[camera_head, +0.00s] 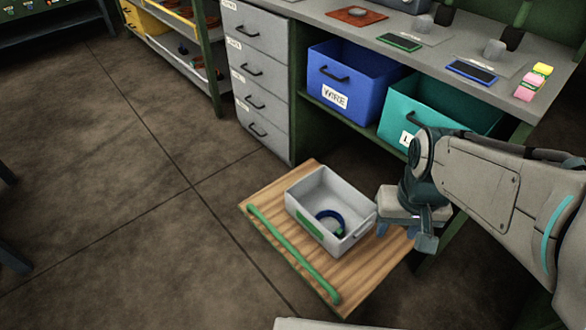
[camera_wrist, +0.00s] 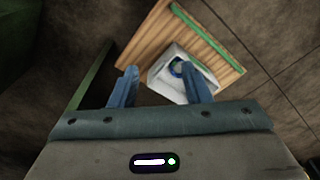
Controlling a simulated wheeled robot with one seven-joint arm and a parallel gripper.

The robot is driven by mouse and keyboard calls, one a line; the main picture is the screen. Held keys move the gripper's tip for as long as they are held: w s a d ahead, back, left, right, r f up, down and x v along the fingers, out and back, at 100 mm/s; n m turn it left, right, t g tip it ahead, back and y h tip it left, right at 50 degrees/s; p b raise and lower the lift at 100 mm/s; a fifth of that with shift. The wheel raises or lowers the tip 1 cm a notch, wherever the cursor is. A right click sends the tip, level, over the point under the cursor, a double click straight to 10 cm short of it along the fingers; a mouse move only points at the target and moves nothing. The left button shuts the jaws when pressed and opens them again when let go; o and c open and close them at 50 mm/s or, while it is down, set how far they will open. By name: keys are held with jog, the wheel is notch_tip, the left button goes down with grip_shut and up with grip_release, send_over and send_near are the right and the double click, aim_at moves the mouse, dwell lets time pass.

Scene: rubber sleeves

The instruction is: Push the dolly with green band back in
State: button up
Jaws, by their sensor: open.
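The dolly (camera_head: 270,217) is a wooden platform on the floor in front of the workbench, with a green band (camera_head: 292,252) along its outer edge. It sticks out from under the bench. A grey bin (camera_head: 310,206) with a green label stands on it and holds a dark blue ring (camera_head: 330,222). My gripper (camera_head: 398,232) is above the dolly's right part, beside the bin in the picture. In the wrist view my gripper (camera_wrist: 160,88) is open with nothing between its blue fingers. There the dolly (camera_wrist: 150,42) and its green band (camera_wrist: 208,37) lie beyond the fingertips.
A blue WIRE bin (camera_head: 345,90) and a teal bin (camera_head: 440,108) sit on the bench shelf above the dolly. A grey drawer unit (camera_head: 258,75) stands to the left. The worktop (camera_head: 450,50) holds small items. The floor (camera_head: 130,210) left of the dolly is clear.

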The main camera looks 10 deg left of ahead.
jog(key=w+a+f+n, duration=0.2)
jog(key=w+a+f, duration=0.1)
jog(key=w, duration=0.6)
jog(key=n+g+y+p, duration=0.1)
jog(key=n+g+p, duration=0.15)
jog(key=n, duration=0.45)
send_over(291, 246)
jog(key=w+d, duration=0.2)
notch_tip(291, 246, down, 32)
jog(key=f+b, duration=0.1)
jog(key=f, duration=0.3)
jog(key=s+a+f+b, duration=0.1)
jog(key=f+b, duration=0.1)
jog(key=f, duration=0.3)
jog(key=s+a+f+b, duration=0.1)
jog(key=f, duration=0.3)
jog(key=shift+f, duration=0.25)
grip_shut()
